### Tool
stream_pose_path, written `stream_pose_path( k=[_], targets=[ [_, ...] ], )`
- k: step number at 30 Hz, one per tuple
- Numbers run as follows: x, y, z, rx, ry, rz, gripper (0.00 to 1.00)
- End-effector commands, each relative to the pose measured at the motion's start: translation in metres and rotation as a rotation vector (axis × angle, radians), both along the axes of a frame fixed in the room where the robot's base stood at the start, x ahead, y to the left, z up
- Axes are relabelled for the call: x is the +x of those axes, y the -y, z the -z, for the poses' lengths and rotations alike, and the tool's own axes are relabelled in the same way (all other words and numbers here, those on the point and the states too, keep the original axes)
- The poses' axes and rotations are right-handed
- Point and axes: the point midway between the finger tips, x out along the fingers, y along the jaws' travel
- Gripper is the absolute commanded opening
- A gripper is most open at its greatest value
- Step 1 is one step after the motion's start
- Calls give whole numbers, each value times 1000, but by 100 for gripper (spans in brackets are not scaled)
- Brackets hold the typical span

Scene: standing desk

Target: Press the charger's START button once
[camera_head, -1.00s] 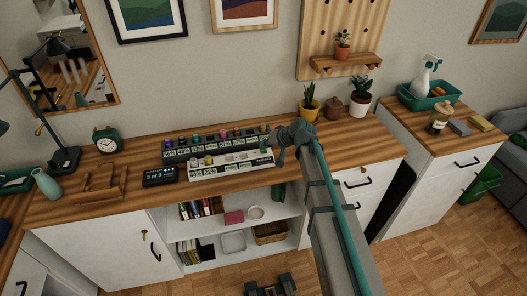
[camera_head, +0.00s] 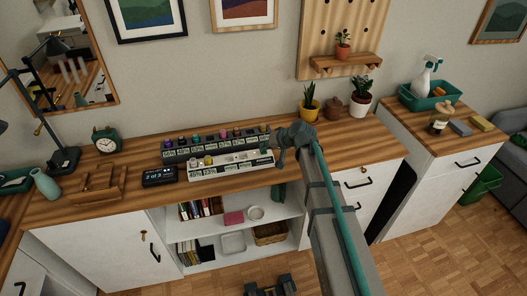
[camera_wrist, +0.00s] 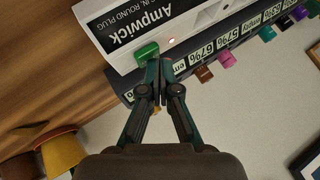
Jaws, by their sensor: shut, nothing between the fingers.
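The white charger (camera_head: 232,170) stands on the wooden top in the head view, with a row of labelled slots. In the wrist view the charger (camera_wrist: 128,28) fills the upper part, printed "Ampwick" upside down. No START lettering is readable. My gripper (camera_wrist: 159,66) is shut and empty, its fingertips right beside the green button; I cannot tell whether they touch it. In the head view my arm's wrist largely hides the fingers at the charger's right end.
A dark labelled strip (camera_head: 210,146) with several coloured batteries stands behind the charger. A small black display (camera_head: 160,176) is to its left. A yellow pot (camera_head: 309,112) and other pots stand to the right. Bare wood lies in front of the clock (camera_head: 106,141).

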Motion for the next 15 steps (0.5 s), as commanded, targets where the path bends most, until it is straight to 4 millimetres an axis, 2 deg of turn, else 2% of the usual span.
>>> stream_pose_path(
  k=[15],
  targets=[
    [0, 0, -4, -1, 0, -1, 0]
  ],
)
